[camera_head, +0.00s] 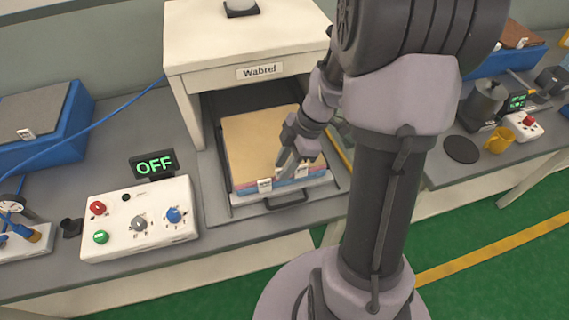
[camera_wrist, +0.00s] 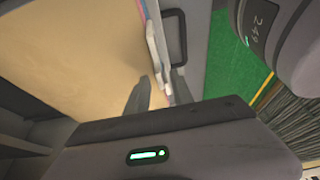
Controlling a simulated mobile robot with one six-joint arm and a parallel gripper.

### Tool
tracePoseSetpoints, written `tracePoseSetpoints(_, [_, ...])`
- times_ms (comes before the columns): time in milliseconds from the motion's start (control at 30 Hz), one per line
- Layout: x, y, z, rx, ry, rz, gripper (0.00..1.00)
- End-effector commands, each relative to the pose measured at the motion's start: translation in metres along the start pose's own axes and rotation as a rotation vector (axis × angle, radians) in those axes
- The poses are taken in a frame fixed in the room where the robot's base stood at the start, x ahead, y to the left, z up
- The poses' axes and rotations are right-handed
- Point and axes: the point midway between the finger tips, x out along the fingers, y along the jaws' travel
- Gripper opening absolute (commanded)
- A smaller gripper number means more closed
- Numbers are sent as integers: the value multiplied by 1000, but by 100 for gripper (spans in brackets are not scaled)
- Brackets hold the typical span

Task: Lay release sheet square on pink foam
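A tan sheet (camera_head: 262,140), which looks like the release sheet, lies on top of the layered stack in the pull-out tray. A thin pink and blue edge (camera_head: 290,185) shows below it at the front; the foam's top is covered. White tabs (camera_head: 265,185) hang at the front edge. In the wrist view the tan sheet (camera_wrist: 70,50) fills the left. My gripper (camera_head: 286,163) is at the sheet's front edge, right of its middle. In the wrist view its fingers (camera_wrist: 161,91) stand apart, one on each side of the tabbed edge. I cannot tell whether they touch it.
The tray's dark handle (camera_head: 287,200) sticks out in front. The white press marked Wabrel (camera_head: 259,71) rises behind and over the tray's back. A control box (camera_head: 140,222) and an OFF display (camera_head: 154,163) stand left. A yellow mug (camera_head: 499,140) stands right.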

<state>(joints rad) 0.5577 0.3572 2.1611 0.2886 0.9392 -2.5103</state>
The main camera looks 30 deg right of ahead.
Motion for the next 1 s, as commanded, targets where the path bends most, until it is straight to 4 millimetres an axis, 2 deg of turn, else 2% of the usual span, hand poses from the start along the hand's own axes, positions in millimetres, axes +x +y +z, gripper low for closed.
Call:
tracePoseSetpoints(67, [-3, 0, -1, 0, 0, 0, 28])
tracePoseSetpoints(167, [-21, 1, -2, 1, 0, 3, 28])
tracePoseSetpoints(400, [-91, 1, -2, 1, -1, 3, 28])
tracePoseSetpoints(500, [-110, 0, -2, 1, 0, 2, 28])
tracePoseSetpoints(667, [-126, -1, -8, 26, -9, 6, 28])
tracePoseSetpoints(767, [-140, -13, -46, 210, -55, 52, 28])
tracePoseSetpoints(900, [-161, -59, -123, 699, -63, 217, 28])
tracePoseSetpoints(1000, [-168, -97, -159, 1047, 34, 328, 28])
